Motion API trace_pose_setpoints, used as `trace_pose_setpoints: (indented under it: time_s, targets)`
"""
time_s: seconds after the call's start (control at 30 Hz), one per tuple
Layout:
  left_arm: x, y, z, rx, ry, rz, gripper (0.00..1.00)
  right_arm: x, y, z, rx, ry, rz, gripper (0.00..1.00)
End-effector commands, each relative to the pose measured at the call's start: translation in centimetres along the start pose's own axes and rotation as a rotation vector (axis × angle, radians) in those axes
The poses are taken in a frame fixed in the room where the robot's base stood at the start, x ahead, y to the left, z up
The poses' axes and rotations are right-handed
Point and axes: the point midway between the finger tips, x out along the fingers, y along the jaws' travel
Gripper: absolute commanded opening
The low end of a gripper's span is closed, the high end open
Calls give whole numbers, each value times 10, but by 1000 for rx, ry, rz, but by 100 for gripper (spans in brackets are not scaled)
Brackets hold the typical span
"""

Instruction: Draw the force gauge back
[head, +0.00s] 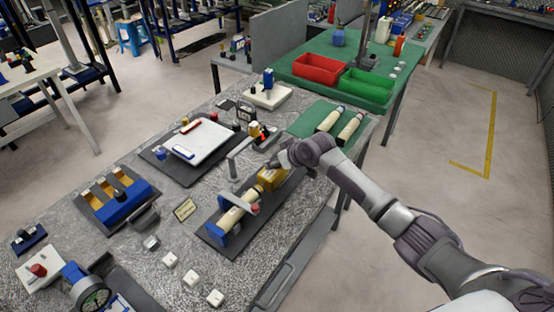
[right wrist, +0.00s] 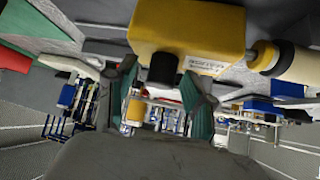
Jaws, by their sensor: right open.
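A yellow box-shaped body (head: 271,179), which looks like the force gauge, sits on a dark base plate (head: 215,238). It is in line with a cream cylinder (head: 238,213) that reaches towards a blue end block (head: 217,232). In the right wrist view the yellow body (right wrist: 185,28) fills the top, with a printed label and a black knob (right wrist: 163,67) on its near side. My right gripper (head: 277,164) is at the far end of the yellow body. Its green-padded fingers (right wrist: 160,95) are open, with the knob between them; contact cannot be told. My left gripper is not in view.
A metal bracket (head: 240,146) stands close to the left of the yellow body. Cream cylinders (head: 349,128) lie on a green mat behind. A white board (head: 205,143) and a blue block fixture (head: 123,203) lie left. Small white blocks (head: 192,278) stand in front.

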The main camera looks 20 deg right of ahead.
Motion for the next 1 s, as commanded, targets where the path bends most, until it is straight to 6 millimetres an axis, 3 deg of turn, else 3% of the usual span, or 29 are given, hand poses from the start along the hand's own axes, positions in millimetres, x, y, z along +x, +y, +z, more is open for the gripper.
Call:
trace_pose_setpoints:
  time_s: [0.1,0.4,0.7,1.0]
  targets:
    - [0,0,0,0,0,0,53,0,0,0,0,0,0,51]
    - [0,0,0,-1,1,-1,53,0,0,0,0,0,0,1]
    - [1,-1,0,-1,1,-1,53,0,2,0,0,0,1,0]
    - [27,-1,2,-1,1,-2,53,11,46,-8,1,2,2,0]
